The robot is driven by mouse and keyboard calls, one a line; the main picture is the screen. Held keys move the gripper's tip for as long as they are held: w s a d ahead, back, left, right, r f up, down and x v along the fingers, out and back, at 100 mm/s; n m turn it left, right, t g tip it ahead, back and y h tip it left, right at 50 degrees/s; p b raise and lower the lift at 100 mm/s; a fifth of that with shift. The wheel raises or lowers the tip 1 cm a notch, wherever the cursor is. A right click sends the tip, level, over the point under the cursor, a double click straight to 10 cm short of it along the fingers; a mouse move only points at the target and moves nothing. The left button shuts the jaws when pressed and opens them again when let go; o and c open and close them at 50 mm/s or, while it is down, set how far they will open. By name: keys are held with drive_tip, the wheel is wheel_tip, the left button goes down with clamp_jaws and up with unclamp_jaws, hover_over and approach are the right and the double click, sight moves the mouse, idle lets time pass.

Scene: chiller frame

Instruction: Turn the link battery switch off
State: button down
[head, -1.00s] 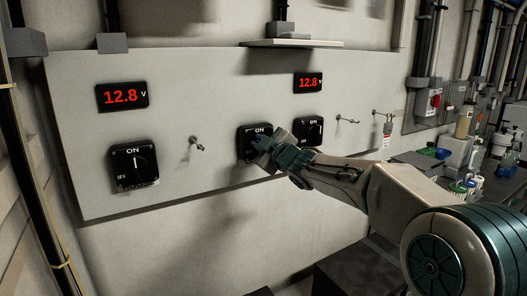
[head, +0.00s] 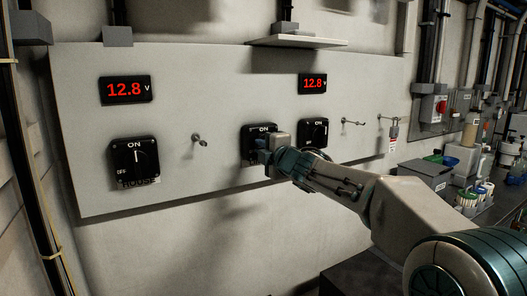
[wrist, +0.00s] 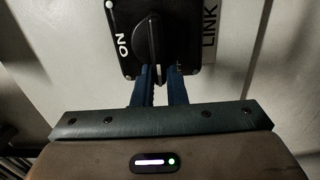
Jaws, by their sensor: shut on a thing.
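The link battery switch (head: 250,136) is a black square plate on the wall panel, left of a similar switch. In the wrist view its plate (wrist: 191,22) carries ON at the left, beside a LINK label (wrist: 210,30) at the right. Its black handle (wrist: 152,36) stands upright in that view, crosswise to the ON mark. My gripper (head: 264,146) is at the switch, its blue fingers (wrist: 160,78) shut on the lower end of the handle.
The HOUSE switch (head: 135,163) at left and another switch (head: 314,133) close to the right have handles upright at ON. Hooks (head: 199,140) (head: 352,122) stick out of the panel. A cluttered bench is at right.

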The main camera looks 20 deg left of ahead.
drive_tip(key=shift+s, duration=0.1)
idle(0.5)
drive_tip(key=c, duration=1.5)
unclamp_jaws()
drive_tip(key=shift+a+f, duration=0.1)
drive_tip(key=shift+o, duration=0.2)
drive_tip(key=b+v, duration=0.1)
drive_tip(key=v, duration=1.2)
drive_tip(key=shift+s+d, duration=0.25)
drive_tip(key=shift+d, duration=0.05)
